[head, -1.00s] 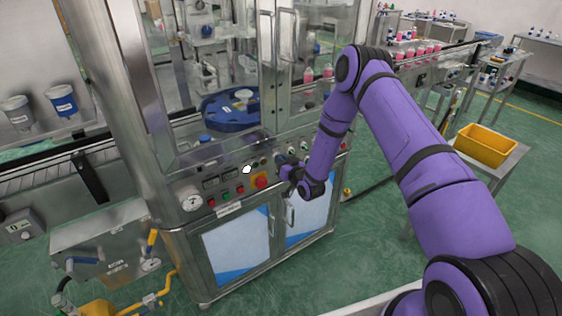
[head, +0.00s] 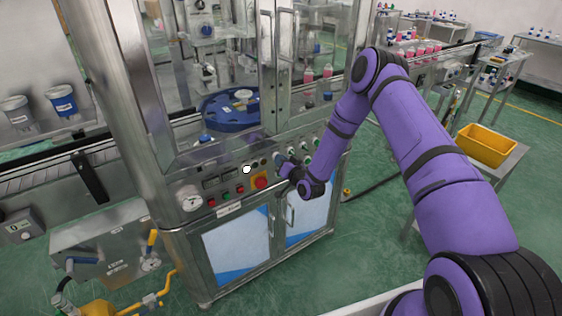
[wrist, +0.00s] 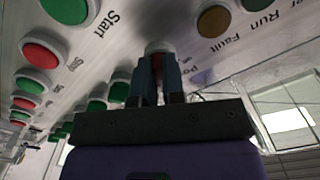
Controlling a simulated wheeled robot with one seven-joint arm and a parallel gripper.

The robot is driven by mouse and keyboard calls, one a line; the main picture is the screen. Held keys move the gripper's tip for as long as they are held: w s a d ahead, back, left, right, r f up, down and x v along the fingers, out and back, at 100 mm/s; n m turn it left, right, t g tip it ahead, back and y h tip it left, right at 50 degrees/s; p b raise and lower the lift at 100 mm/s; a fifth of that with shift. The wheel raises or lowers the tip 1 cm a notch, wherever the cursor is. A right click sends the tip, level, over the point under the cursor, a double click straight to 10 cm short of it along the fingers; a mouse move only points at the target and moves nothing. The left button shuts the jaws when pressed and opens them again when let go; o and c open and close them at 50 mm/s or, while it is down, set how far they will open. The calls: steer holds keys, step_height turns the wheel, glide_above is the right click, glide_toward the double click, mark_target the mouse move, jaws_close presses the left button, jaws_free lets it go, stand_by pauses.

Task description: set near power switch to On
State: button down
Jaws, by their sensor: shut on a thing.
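The power switch (wrist: 158,46), a knob with a pale rim and a red part, sits on the machine's control panel beside a partly hidden label beginning "Po". My gripper (wrist: 158,65) has its two blue-grey fingers closed around it in the wrist view. In the head view my gripper (head: 281,161) is at the panel front, right of the red emergency button (head: 260,182), and its body hides the switch. The switch's setting cannot be read.
Green Start (wrist: 66,8) and red Stop (wrist: 45,52) buttons lie left of my fingers in the wrist view. An amber lamp (wrist: 213,21) is to the right. Glass doors (head: 283,50) rise above the panel. Open green floor lies right of the machine.

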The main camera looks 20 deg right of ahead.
steer(key=c, duration=1.2)
jaws_free()
steer(key=v, duration=1.1)
steer(key=shift+w, duration=0.1)
